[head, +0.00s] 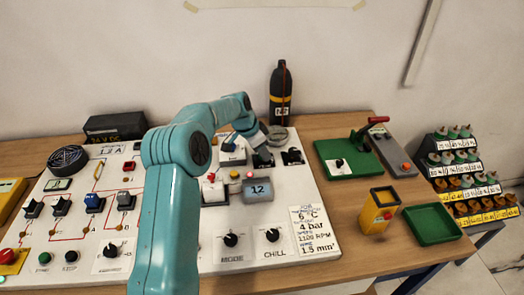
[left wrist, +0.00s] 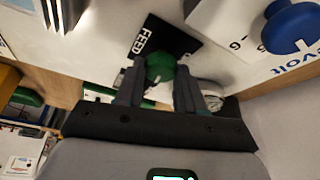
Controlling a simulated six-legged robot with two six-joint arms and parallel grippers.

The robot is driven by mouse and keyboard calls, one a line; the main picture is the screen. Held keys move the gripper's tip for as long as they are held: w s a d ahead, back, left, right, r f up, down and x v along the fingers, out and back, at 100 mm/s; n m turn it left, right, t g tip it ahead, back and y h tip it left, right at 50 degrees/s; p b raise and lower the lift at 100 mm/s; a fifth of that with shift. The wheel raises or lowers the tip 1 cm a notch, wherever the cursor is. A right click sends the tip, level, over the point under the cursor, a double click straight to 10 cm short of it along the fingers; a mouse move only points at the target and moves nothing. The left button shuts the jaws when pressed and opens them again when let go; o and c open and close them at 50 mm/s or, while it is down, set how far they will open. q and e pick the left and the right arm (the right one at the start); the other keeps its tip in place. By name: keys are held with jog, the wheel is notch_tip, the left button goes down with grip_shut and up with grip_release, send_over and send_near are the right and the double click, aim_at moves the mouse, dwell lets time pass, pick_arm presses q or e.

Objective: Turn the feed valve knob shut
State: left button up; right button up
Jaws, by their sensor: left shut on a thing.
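The feed valve knob (left wrist: 159,68) is green and round and sits by a black plate lettered FEED (left wrist: 165,38) in the left wrist view. My left gripper (left wrist: 158,88) is shut on the knob, one dark finger on each side. A white mark shows near the knob's lower edge. In the head view my left gripper (head: 261,150) reaches down to the back of the white panel, and the green knob cannot be made out there. My right gripper is not in view.
The white panel (head: 250,256) carries MODE and CHILL knobs, switches and a small display (head: 258,189) reading 12. A black bottle (head: 281,93) stands close behind my gripper. A blue knob (left wrist: 288,26) sits nearby. A green press (head: 348,157) is to the right.

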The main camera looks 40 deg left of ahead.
pick_arm(q)
jog(key=shift+m+h, duration=0.4)
jog(key=shift+m, duration=0.6)
jog(key=o, duration=1)
jog(key=shift+w, duration=0.1)
jog(key=shift+o, duration=0.2)
jog(key=v, duration=1.6)
jog(key=shift+r, duration=0.2)
